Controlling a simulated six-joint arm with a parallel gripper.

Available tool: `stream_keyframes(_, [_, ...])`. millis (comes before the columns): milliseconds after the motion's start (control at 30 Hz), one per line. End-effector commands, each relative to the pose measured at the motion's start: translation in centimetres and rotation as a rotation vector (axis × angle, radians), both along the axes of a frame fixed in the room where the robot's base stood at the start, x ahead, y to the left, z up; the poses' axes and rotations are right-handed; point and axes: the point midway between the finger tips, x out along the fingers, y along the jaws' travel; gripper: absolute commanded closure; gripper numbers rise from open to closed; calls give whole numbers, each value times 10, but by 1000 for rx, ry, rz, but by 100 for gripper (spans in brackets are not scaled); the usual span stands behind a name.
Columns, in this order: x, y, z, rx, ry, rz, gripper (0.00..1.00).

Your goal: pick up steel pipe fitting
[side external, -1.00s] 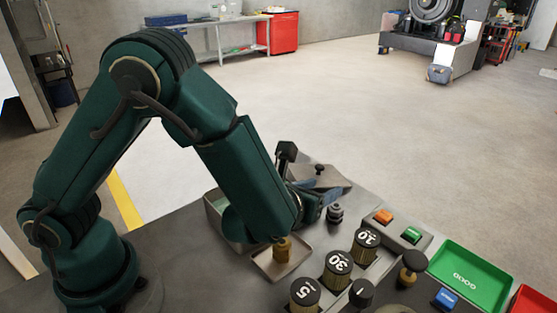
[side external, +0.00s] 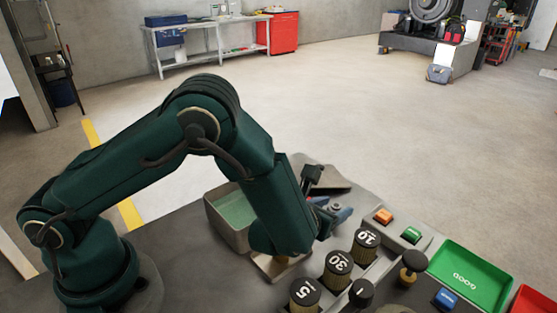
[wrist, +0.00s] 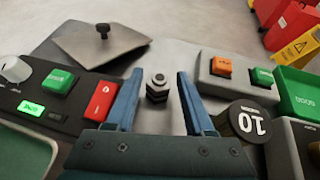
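My gripper (wrist: 159,74) is open, with one blue finger on each side of the fitting and visible gaps between. Nothing is held. In the side view my gripper (side external: 334,212) is low over the bench, and I cannot make out the fitting there because the fingers cover its place.
A lid-like plate with a black knob (wrist: 102,36) lies beyond. Orange (wrist: 221,66) and green buttons are at right, beside the knurled "10" cylinder (wrist: 248,121). A red switch (wrist: 101,100) is at left. A green GOOD tray (side external: 470,278) and an open bin (side external: 228,228) flank the work.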

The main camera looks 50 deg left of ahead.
Motion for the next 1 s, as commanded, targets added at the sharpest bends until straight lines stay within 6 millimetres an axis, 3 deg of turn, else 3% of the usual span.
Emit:
stream_keyframes(33, [0, 0, 0, 0, 0, 0, 65])
stream_keyframes(100, [0, 0, 0, 0, 0, 0, 92])
stream_keyframes(133, [0, 0, 0, 0, 0, 0, 100])
stream_keyframes(633, [0, 0, 8, -1, -3, 1, 100])
stream_keyframes(900, [1, 0, 43, -6, -10, 3, 100])
stream_keyframes(1000, [-5, 20, 54, -1, -4, 6, 100])
